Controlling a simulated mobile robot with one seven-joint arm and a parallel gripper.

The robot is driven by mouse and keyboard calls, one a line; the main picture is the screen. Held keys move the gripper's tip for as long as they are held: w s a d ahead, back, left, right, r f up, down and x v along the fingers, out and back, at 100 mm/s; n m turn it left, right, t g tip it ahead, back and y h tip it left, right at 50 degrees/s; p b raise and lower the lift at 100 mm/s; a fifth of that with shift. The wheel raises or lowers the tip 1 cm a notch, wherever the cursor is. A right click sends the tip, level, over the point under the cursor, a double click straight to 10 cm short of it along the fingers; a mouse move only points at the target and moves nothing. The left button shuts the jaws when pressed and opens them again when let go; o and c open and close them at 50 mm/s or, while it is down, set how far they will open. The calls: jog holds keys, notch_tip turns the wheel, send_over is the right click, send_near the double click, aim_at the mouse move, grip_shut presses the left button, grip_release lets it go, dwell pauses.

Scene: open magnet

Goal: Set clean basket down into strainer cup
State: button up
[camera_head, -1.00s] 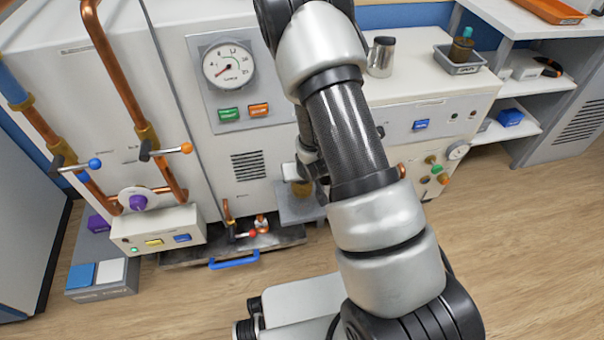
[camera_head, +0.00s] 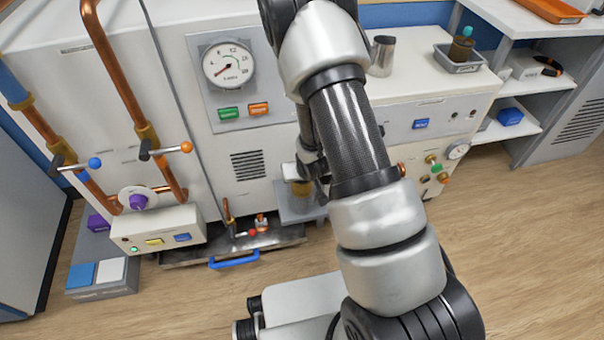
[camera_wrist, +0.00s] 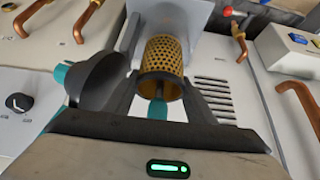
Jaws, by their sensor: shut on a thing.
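The basket (camera_wrist: 162,58) is a brass-coloured, perforated cylinder with a central stem and a teal handle (camera_wrist: 157,109). My gripper (camera_wrist: 160,95) is shut on that handle, with the basket beyond the fingertips. In the head view the brass basket (camera_head: 301,188) shows just below my gripper, over a grey ledge (camera_head: 302,212) at the machine's front. My arm covers part of this area. A dark grey cone-shaped piece (camera_wrist: 103,83) with a teal end is left of the fingers in the wrist view; I cannot tell what it is. I cannot make out the strainer cup clearly.
A grey tray (camera_head: 460,60) with a brownish, teal-topped piece stands on the right bench beside a metal cup (camera_head: 382,56). Copper pipes (camera_head: 115,70) and valve handles (camera_head: 252,232) project left of the ledge. The floor at right is clear.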

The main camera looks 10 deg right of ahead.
jog(key=shift+f, duration=0.8)
jog(key=shift+s+f, duration=0.15)
jog(key=shift+f, duration=0.2)
